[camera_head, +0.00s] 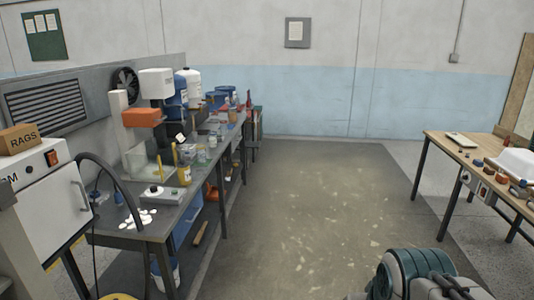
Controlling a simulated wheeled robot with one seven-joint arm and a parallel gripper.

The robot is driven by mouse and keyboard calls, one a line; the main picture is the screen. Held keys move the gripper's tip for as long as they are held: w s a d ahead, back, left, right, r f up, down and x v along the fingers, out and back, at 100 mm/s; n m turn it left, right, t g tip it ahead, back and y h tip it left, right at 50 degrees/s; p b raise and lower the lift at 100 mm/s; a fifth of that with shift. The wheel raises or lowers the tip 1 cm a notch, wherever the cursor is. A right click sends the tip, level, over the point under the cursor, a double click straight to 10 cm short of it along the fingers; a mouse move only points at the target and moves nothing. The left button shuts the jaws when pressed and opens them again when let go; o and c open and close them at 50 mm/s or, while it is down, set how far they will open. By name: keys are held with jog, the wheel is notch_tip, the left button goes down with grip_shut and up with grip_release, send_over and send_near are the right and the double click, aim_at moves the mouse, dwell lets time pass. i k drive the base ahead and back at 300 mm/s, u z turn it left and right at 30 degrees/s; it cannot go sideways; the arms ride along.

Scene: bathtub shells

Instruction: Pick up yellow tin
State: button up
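A small yellow container (185,177) stands on the dark workbench (172,225) at the left, near its front edge. It may be the yellow tin, but it is too small to tell. A thinner yellow piece rises beside it. My gripper is not in view. A teal and grey part of my own arm (405,275) shows at the bottom right, over the floor and well apart from the yellow container.
The bench is crowded with an orange-and-white machine (143,118), bottles, jars and a grey scale-like device (166,196). A white cabinet (45,205) with a looping hose stands front left. A wooden table (455,148) is at right. The middle floor is clear.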

aim_at(185, 175)
jog(key=z, duration=0.1)
jog(key=i, duration=1.55)
jog(key=u, duration=0.45)
jog(key=i, duration=1.15)
jog(key=u, duration=1.8)
jog(key=i, duration=0.75)
jog(key=u, duration=0.6)
